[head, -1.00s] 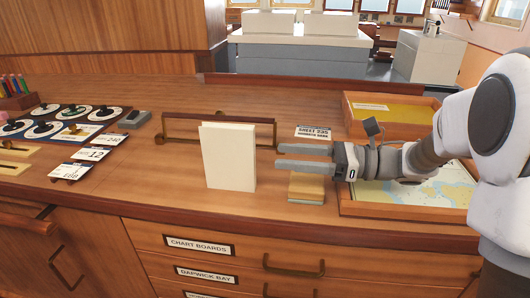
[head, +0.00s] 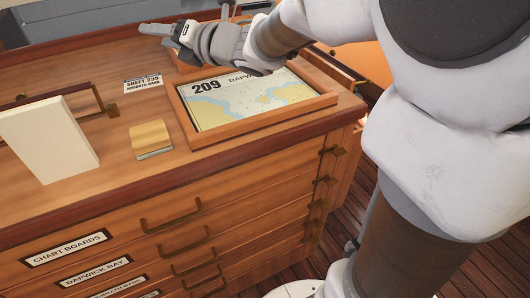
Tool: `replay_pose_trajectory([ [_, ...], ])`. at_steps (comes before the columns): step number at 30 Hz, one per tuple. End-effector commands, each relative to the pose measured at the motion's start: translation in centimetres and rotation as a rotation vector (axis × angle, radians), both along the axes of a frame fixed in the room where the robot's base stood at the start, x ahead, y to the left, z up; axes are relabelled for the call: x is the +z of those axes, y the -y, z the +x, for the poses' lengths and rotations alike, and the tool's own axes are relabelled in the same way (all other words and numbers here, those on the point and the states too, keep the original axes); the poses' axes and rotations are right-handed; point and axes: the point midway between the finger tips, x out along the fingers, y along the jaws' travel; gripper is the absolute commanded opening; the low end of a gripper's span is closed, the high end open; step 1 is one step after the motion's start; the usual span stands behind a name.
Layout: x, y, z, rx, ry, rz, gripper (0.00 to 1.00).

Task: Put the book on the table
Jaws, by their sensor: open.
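A cream-white book (head: 48,138) stands on the wooden chart cabinet's top (head: 110,170) at the left, with its plain cover facing me. A brass-and-wood rail is close behind it. My gripper (head: 155,34) is at the top of the view, over the back of the cabinet top, pointing left. It is open and empty, behind the book and to its right, clearly apart from it. No table separate from this cabinet can be made out.
A framed tray with a chart (head: 255,100) lies on the right. A yellow block with a green base (head: 150,138) and a sheet card (head: 143,82) lie between book and tray. The rail (head: 60,100) stands behind the book. Drawer handles (head: 172,215) jut out in front.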

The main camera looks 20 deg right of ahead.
Motion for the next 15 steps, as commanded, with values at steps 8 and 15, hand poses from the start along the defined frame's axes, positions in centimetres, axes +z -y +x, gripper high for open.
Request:
replay_pose_trajectory([
  [8, 0.4, 9.3, -3.4, -0.556, -0.382, 0.541, 0.57],
  [15, -3.7, 14.3, -11.2, -0.988, -0.694, 1.104, 0.57],
])
